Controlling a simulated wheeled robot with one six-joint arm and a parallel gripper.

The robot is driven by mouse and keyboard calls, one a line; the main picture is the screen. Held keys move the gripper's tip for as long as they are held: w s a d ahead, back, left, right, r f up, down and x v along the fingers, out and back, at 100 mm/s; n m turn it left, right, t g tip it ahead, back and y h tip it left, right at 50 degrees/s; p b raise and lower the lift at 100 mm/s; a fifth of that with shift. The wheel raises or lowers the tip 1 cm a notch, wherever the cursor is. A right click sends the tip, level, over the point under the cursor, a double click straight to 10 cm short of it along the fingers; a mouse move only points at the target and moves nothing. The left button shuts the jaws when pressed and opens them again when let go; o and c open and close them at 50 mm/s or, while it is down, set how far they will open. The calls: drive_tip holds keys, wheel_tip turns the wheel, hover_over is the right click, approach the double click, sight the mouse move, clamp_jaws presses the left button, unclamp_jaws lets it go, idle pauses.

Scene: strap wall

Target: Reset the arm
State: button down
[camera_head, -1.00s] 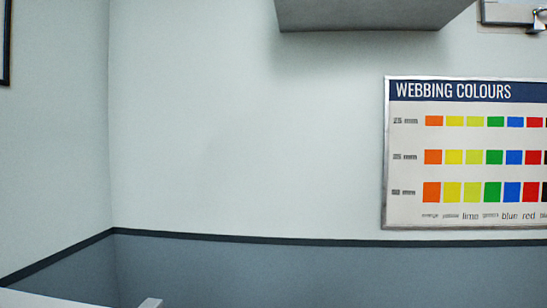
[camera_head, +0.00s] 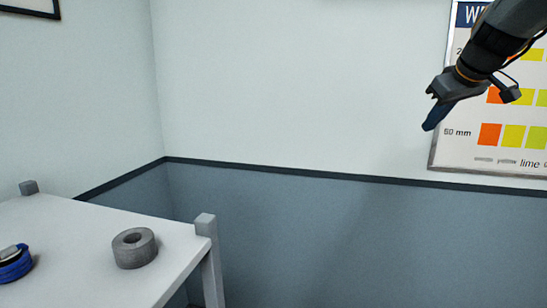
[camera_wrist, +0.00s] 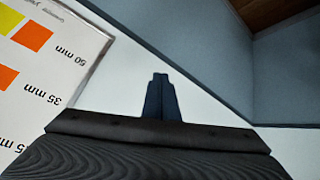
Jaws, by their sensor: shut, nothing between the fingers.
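My gripper (camera_head: 431,124) hangs at the upper right of the head view, at the end of my dark arm, which comes in from the top right corner. It points down and to the left, in front of the wall and the left edge of the colour chart. In the wrist view, the dark blue fingers of my gripper (camera_wrist: 160,80) are together, with nothing between them. No object touches the gripper.
A webbing colour chart (camera_head: 484,158) hangs on the wall behind my arm; it also shows in the wrist view (camera_wrist: 85,65). A white table (camera_head: 80,225) stands at lower left, with a grey roll (camera_head: 134,258) and a blue roll (camera_head: 14,270) on it. The space between table and gripper looks clear.

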drive_tip(key=s+a+f+m+g, duration=0.1)
drive_tip(key=a+f, duration=0.2)
drive_tip(key=f, duration=0.2)
drive_tip(key=s+a+f+g, duration=0.1)
drive_tip(key=s+a+f, duration=0.1)
drive_tip(key=a+f, duration=0.3)
drive_tip(key=s+a+f+g, duration=0.1)
drive_tip(key=s+a+f, duration=0.3)
drive_tip(key=s+f, duration=0.2)
drive_tip(key=s+a+f+m+g, duration=0.1)
drive_tip(key=s+a+f+g, duration=0.1)
drive_tip(key=s+a+f, duration=0.2)
drive_tip(key=s+a+f+m+g, duration=0.1)
drive_tip(key=s+a+f, duration=0.3)
drive_tip(key=s+f, duration=0.6)
wheel_tip(320, 180, down, 5)
drive_tip(key=shift+s+a+r+g, duration=0.15)
drive_tip(key=shift+a+g, duration=0.2)
drive_tip(key=shift+g, duration=0.25)
